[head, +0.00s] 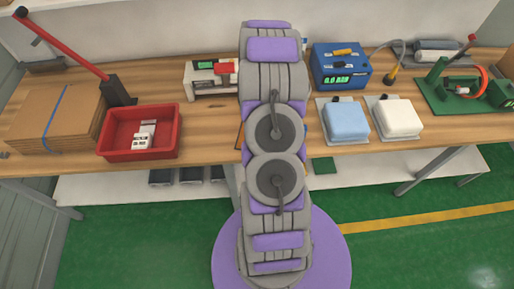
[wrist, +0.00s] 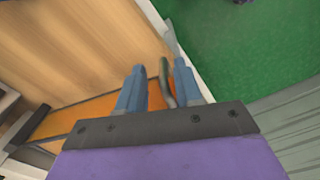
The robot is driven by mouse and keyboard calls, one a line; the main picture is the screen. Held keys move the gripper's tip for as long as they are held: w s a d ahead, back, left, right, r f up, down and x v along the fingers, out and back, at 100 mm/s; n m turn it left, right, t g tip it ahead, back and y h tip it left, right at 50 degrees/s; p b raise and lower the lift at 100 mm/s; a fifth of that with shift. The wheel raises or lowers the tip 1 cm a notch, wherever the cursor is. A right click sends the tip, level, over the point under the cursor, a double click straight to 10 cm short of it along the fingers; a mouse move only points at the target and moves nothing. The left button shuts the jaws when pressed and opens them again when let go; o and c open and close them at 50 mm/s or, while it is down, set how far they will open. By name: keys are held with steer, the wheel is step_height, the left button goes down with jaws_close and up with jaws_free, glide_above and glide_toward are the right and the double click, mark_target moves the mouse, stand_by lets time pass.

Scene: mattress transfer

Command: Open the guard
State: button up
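My gripper (wrist: 160,66) shows in the wrist view with its two blue-grey fingers apart. A thin, curved dark green-grey piece, perhaps a handle (wrist: 166,84), stands between the fingers, closer to the right one; I see a gap on its left and cannot tell whether it touches the right finger. An orange panel with dark edges (wrist: 88,112), which may be the guard, lies left of and behind the fingers on the wooden table. My gripper body hides its lower part. In the head view my arm covers this area and hides the gripper.
The wooden bench (head: 210,125) holds a red bin (head: 108,150), a cardboard stack (head: 50,120), a white device (head: 200,78), a blue device (head: 340,65), blue (head: 346,118) and white (head: 398,114) pads, and a green fixture (head: 440,92). Green floor lies before it.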

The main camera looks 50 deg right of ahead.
steer(key=shift+r, duration=0.55)
step_height(320, 180, up, 16)
steer(key=p, duration=0.1)
stand_by(0.3)
stand_by(0.5)
